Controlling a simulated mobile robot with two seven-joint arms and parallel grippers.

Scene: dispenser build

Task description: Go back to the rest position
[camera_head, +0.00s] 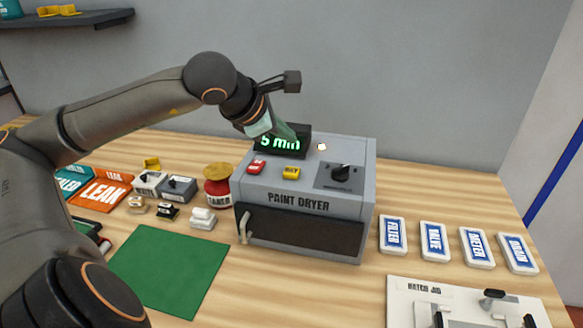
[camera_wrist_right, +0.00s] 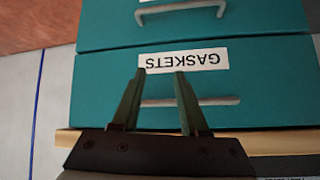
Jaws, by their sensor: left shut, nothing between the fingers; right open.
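My left gripper (camera_head: 272,130) is shut and empty, above the top of the grey paint dryer (camera_head: 265,190). It points down in front of the lit "5 min" display (camera_head: 292,145) and hides part of it. I cannot tell whether its tips touch anything. The dryer's top carries a red button (camera_head: 256,167), a yellow button (camera_head: 291,173), a dark knob (camera_head: 341,171) and a glowing lamp (camera_head: 321,147). Its dark front door looks closed. My right gripper (camera_wrist_right: 160,76) is open and empty in the right wrist view, before a teal drawer labelled "GASKETS" (camera_wrist_right: 256,70).
A green mat (camera_head: 170,268), a red-and-gold jar (camera_head: 217,186) and several small parts lie left of the dryer. Several labelled cards (camera_head: 435,241) and a white jig board (camera_head: 405,292) lie to the right. A wall shelf (camera_head: 90,18) is at top left.

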